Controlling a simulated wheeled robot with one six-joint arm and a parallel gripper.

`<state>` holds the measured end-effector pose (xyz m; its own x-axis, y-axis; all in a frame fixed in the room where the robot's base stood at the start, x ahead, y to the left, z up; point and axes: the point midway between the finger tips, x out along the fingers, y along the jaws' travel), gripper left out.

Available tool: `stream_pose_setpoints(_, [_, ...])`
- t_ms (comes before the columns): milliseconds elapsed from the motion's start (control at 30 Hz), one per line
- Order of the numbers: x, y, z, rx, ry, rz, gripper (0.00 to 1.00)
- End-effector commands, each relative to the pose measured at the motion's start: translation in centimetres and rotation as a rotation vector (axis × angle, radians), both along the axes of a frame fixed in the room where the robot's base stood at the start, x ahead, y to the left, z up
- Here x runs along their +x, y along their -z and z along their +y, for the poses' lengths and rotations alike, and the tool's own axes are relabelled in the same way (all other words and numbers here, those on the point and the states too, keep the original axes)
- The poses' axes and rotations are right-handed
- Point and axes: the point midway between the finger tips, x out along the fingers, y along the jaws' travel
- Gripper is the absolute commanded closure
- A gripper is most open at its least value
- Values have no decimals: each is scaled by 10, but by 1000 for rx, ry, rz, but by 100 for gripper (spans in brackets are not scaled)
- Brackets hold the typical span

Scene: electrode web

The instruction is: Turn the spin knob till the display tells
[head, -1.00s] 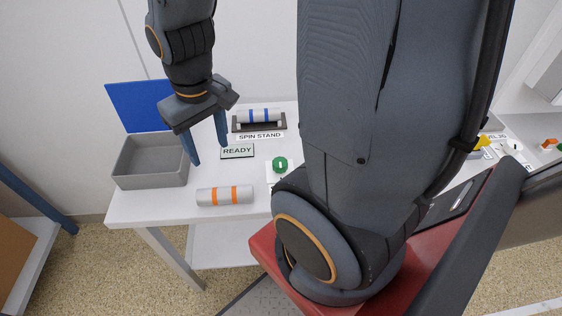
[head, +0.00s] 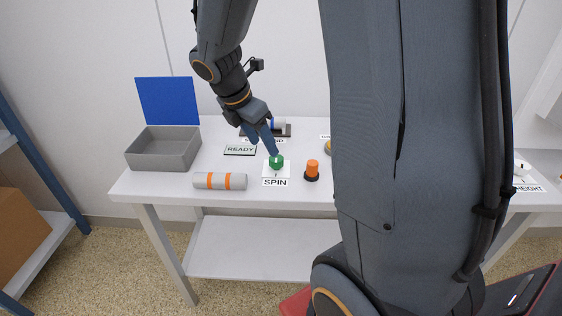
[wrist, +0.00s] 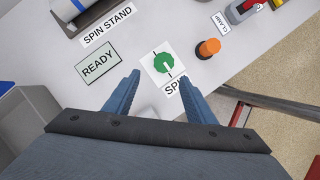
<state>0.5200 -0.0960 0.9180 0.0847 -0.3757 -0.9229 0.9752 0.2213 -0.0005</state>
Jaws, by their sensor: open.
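The green spin knob (head: 276,161) sits on a white plate on the table, with a SPIN label in front of it. The knob also shows in the wrist view (wrist: 164,63), with a pale pointer line on it. My gripper (head: 273,149) is open and empty, close above the knob in the head view. In the wrist view its two fingers (wrist: 162,85) point toward the knob, which lies just beyond and between the tips, apart from them. The display (head: 240,150) is a pale green panel reading READY, left of the knob.
An orange knob (head: 312,169) stands right of the spin knob. A grey bin (head: 163,149) with a blue lid is at left. The spin stand (wrist: 97,8) holds a roll behind the display.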

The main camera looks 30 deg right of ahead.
Motion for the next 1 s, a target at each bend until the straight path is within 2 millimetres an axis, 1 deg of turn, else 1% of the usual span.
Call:
stream_pose_setpoints(33, [-2,8,-9,1,14,5,50])
stream_pose_setpoints(100, [-3,18,-19,1,26,5,50])
stream_pose_setpoints(200, [-2,33,-28,1,33,4,50])
stream_pose_setpoints(400, [-1,55,-38,2,36,3,50])
stream_pose_setpoints(567, [1,61,-40,2,33,0,50])
stream_pose_setpoints(800, [1,62,-39,3,32,0,50])
stream_pose_setpoints(867, [1,62,-39,3,32,0,60])
stream_pose_setpoints(1000, [1,62,-39,3,32,0,83])
